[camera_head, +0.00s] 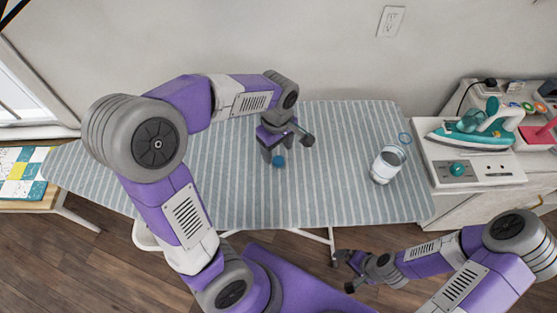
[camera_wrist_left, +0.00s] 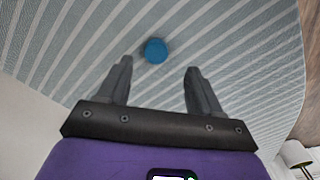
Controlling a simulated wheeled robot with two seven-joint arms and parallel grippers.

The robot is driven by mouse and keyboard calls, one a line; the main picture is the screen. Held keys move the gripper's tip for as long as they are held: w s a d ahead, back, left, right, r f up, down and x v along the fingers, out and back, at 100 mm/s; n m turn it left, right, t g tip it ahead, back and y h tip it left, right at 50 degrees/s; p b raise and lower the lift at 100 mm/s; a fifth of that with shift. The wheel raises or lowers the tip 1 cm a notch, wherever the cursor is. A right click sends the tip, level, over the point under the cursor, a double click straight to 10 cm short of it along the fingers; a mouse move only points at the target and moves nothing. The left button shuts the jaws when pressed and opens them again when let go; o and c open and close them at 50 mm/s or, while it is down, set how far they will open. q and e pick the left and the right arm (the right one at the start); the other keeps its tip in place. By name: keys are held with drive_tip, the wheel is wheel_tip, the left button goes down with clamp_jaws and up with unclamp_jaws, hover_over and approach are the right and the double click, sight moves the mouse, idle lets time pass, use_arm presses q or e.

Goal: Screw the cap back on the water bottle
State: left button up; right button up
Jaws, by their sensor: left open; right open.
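The blue cap (camera_head: 278,160) lies on the striped ironing board. It also shows in the left wrist view (camera_wrist_left: 155,50), just beyond my open fingertips and roughly between them. My left gripper (camera_head: 286,149) is open and empty, close above the cap. The water bottle appears to be the whitish, partly clear cylinder (camera_head: 386,167) on the right part of the board, tilted in the picture. Its open end cannot be made out clearly. My right gripper (camera_head: 347,271) is open and empty, low in front of the board's front edge, away from bottle and cap.
The striped ironing board (camera_head: 225,190) is mostly clear. A teal iron (camera_head: 482,130) rests on the white cabinet at right. A patchwork cloth (camera_head: 22,172) lies on a table at left.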

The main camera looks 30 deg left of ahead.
sight(278, 160)
use_arm(q)
drive_tip(key=f, duration=0.1)
drive_tip(key=f+b, duration=0.1)
drive_tip(key=f, duration=0.1)
drive_tip(key=f+b, duration=0.1)
drive_tip(key=f, duration=0.1)
drive_tip(key=shift+w+a+f, duration=0.1)
drive_tip(key=shift+w+f, duration=0.05)
drive_tip(key=shift+w, duration=0.15)
use_arm(e)
wheel_tip(278, 160, down, 2)
drive_tip(key=shift+f, duration=0.1)
use_arm(q)
drive_tip(key=c, duration=1.2)
wheel_tip(278, 160, up, 10)
drive_tip(key=p, duration=0.3)
use_arm(e)
wheel_tip(278, 160, up, 4)
drive_tip(key=shift+f, duration=0.2)
